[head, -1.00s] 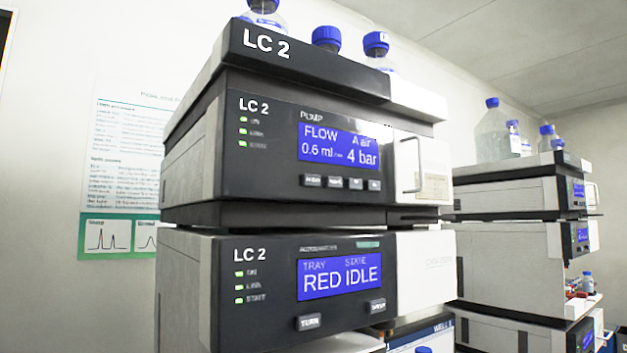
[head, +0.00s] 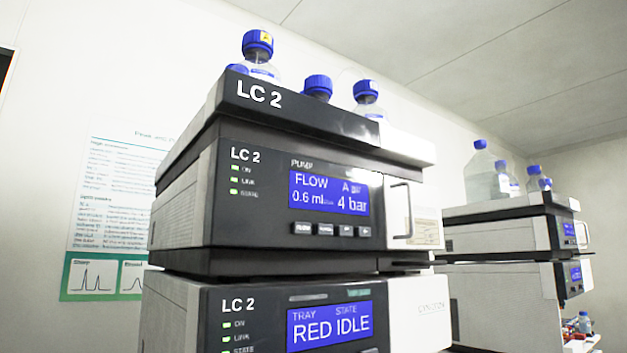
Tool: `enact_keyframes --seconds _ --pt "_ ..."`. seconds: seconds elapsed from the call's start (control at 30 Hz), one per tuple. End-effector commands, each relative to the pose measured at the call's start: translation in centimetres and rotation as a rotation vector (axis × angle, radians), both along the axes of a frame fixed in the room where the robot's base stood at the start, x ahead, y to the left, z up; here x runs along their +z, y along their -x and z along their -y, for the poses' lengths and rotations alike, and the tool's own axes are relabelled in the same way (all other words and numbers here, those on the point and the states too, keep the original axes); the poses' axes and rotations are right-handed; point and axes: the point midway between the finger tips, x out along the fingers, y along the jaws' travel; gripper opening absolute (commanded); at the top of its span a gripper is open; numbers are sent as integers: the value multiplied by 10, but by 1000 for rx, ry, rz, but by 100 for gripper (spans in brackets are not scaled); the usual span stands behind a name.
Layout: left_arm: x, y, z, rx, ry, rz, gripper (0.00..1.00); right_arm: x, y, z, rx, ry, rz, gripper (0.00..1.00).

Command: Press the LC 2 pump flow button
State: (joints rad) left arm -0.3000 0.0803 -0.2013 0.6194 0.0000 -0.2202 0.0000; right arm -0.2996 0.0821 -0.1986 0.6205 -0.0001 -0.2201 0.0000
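The LC 2 pump module (head: 262,235) is in the middle of the head view. Its blue display (head: 330,194) reads FLOW 0.6 ml and 4 bar. A row of small dark buttons sits below the display. The leftmost is the flow button (head: 303,229), its label small but looking like FLOW. Neither of my grippers shows in the head view.
Below the pump is the LC 2 autosampler (head: 250,305), reading RED IDLE. A tray with blue-capped bottles (head: 258,52) tops the stack. A second stack (head: 500,240) stands at the right. A poster (head: 110,200) hangs on the left wall.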

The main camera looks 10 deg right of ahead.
Motion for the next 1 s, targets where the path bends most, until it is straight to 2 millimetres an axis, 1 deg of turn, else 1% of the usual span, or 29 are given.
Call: enact_keyframes --seconds 0.03,0.07,0.1,0.13,0.17,1.0 --pt "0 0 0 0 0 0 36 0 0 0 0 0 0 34" --pt "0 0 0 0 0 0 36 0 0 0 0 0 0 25" --pt "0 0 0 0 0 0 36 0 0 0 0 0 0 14" --pt "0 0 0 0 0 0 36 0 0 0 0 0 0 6" --pt "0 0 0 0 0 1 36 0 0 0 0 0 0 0" --pt "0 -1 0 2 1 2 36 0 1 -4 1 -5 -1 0"
